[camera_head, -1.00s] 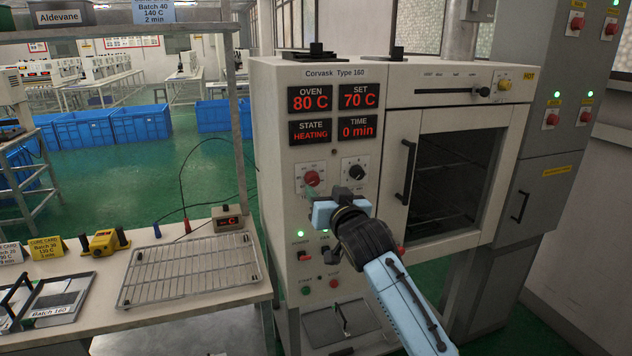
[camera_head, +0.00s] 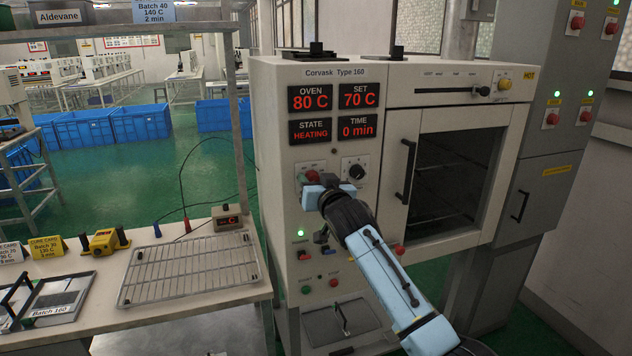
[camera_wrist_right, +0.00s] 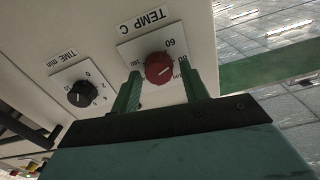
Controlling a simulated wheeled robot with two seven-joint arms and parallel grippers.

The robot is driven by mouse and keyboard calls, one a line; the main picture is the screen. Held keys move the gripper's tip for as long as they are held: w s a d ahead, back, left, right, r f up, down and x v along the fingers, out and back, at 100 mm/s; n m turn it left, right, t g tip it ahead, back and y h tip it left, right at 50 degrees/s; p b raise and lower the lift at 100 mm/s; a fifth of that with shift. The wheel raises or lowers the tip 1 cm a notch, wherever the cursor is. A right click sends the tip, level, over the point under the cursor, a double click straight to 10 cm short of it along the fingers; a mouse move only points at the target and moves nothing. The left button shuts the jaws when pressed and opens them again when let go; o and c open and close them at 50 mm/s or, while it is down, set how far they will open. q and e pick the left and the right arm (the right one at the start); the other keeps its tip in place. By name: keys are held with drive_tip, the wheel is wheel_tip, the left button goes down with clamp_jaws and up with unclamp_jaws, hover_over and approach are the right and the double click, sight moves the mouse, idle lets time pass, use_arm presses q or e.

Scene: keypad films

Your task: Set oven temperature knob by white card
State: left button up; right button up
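The red TEMP C knob (camera_wrist_right: 159,68) sits on its white dial plate; in the head view the knob (camera_head: 311,176) is on the oven front, below the displays. My right gripper (camera_wrist_right: 163,84) is open, with one green finger on each side of the knob; contact is unclear. It also shows in the head view (camera_head: 322,188), partly covering the dial. The oven's SET display (camera_head: 359,96) reads 70 C and the OVEN display (camera_head: 310,98) 80 C. My left gripper is not in view.
The black TIME knob (camera_head: 356,172) is close to the right of the red one. The oven door (camera_head: 408,190) is shut.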

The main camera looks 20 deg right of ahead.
drive_tip(key=c, duration=0.8)
drive_tip(key=shift+m, duration=0.4)
drive_tip(key=m+p, duration=0.2)
drive_tip(key=m, duration=0.2)
drive_tip(key=shift+m+p, duration=0.3)
drive_tip(key=shift+p, duration=0.05)
drive_tip(key=shift+d+f+m+p, duration=0.15)
drive_tip(key=shift+m+p, duration=0.8)
drive_tip(key=shift+m, duration=1.05)
drive_tip(key=o, duration=1)
drive_tip(key=shift+c, duration=0.2)
